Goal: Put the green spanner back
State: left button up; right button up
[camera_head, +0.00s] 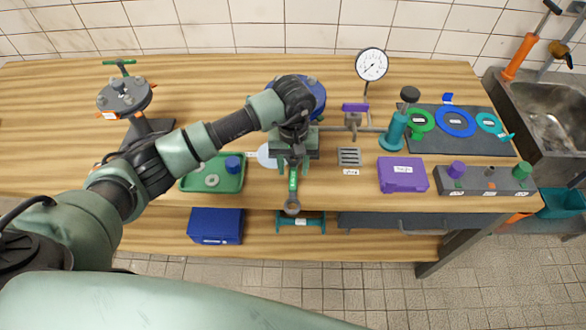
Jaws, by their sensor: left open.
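The green spanner (293,183) has a green handle with a grey ring end, which points toward the front edge of the workbench. Its far end is hidden under my left gripper (292,168). My left gripper reaches down over the bench from the left with its jaws open, one finger on each side of the spanner's upper part. I cannot tell whether the fingers touch it or whether the spanner lies flat on the wood. My right gripper is not in view.
A green tray (228,180) with a blue part is left of the gripper. A slotted grey plate (349,157), a purple box (403,175) and a teal pump-like part (393,133) are right. A dark mat (468,146) with rings is farther right. A sink (545,100) adjoins the bench.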

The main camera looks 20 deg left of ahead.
aim_at(293, 177)
pick_arm(q)
notch_tip(293, 177, up, 10)
jog(key=b, duration=0.3)
jog(key=shift+r, duration=0.15)
